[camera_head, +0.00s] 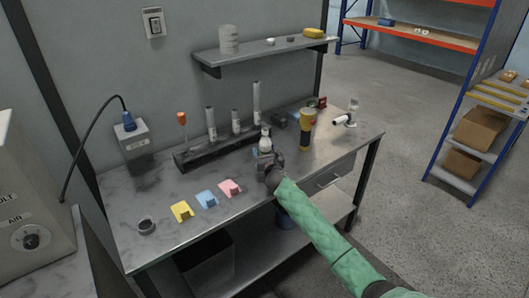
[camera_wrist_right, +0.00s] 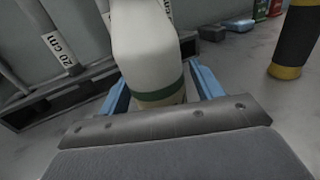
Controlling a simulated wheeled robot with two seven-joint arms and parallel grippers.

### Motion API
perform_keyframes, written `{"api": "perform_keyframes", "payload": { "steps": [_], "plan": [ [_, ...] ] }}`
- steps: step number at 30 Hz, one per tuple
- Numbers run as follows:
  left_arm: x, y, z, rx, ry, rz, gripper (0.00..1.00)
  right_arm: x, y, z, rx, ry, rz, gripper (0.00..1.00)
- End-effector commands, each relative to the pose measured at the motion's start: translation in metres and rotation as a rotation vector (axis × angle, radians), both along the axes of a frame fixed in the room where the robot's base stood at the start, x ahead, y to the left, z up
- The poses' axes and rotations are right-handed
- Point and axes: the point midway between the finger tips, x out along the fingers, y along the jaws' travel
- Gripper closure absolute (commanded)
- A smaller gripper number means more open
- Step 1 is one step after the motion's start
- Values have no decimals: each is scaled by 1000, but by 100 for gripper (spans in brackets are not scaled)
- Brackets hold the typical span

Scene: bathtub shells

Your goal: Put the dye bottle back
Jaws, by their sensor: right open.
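A white bottle (camera_head: 265,139), which I take to be the dye bottle, stands upright on the grey table beside the dark rack (camera_head: 187,161). My right gripper (camera_head: 265,153) is at the bottle, on its near side. In the right wrist view the bottle (camera_wrist_right: 147,45) is large, with a dark green band low down. The blue fingers of my right gripper (camera_wrist_right: 160,90) are open, one on each side of the bottle. I cannot tell whether they touch it. The bottle's base is partly hidden by the gripper. My left gripper is not in view.
The rack holds several upright rods close behind the bottle. A yellow and black cylinder (camera_head: 306,130) stands to the right. Pink (camera_head: 229,188), blue (camera_head: 206,199) and yellow (camera_head: 181,211) pieces lie along the front. A wall shelf (camera_head: 262,51) hangs above. The table's right front is fairly clear.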

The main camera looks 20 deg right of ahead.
Motion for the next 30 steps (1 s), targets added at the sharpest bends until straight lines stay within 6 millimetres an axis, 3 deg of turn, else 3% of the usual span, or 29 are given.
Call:
{"api": "perform_keyframes", "payload": {
  "steps": [5,10,12,21,30],
  "plan": [
    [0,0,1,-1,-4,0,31,0,0,3,1,0,0,35],
    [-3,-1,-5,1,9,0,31,-20,0,0,-2,-1,1,35],
    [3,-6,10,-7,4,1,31,-33,1,-1,-2,0,2,35],
    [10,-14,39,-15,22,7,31,-90,3,0,-1,0,1,35],
    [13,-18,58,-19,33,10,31,-118,5,2,0,0,1,35]
  ]
}}
